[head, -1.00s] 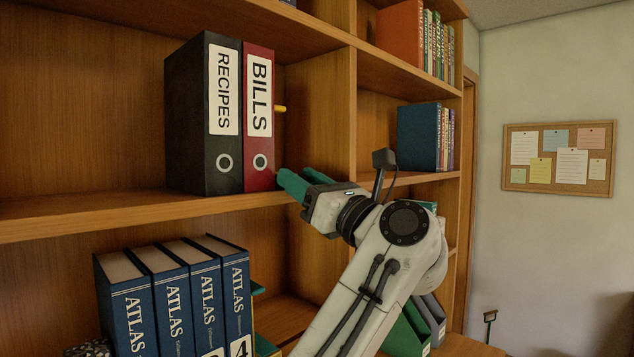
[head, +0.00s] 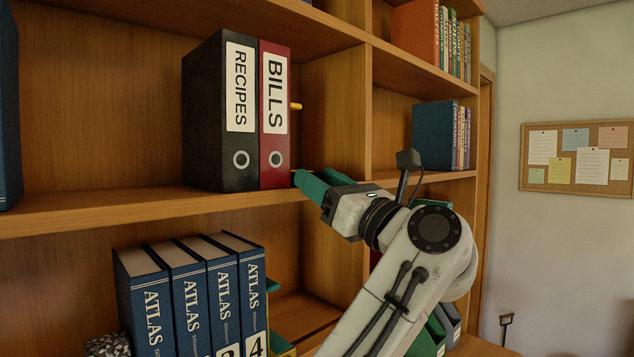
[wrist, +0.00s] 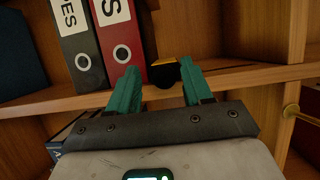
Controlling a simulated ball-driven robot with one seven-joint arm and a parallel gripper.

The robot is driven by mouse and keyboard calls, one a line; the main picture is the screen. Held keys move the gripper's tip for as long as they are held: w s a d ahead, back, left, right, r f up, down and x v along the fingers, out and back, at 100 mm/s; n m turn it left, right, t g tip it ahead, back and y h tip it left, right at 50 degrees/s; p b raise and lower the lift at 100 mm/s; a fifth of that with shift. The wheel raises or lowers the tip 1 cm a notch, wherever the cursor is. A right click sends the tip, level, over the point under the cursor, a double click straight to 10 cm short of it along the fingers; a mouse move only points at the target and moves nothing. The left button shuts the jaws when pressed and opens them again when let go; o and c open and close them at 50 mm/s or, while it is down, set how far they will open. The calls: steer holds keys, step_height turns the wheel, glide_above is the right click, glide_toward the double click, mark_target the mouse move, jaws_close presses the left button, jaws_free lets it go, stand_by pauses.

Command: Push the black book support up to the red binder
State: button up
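The red binder (head: 274,115), labelled BILLS, stands upright on the middle shelf, right of a black RECIPES binder (head: 205,110). In the wrist view the red binder (wrist: 118,40) is at the left fingertip. A low black piece with a yellow top, seemingly the black book support (wrist: 163,76), shows just right of it, between my fingertips; I cannot tell whether they touch. In the head view only a yellow tip (head: 296,106) shows past the red binder. My gripper (head: 309,181) is at the shelf's front edge, green fingers apart and empty; it also shows in the wrist view (wrist: 158,84).
The shelf board (head: 110,210) runs just below my fingers. An upright divider (head: 345,110) stands to the right, with free shelf between it and the red binder. Blue atlases (head: 183,300) stand on the shelf below. More books (head: 433,135) fill the right bay.

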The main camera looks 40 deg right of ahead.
steer(key=b+v, duration=0.4)
steer(key=v, duration=0.5)
steer(key=shift+s, duration=0.2)
steer(key=shift+f, duration=0.2)
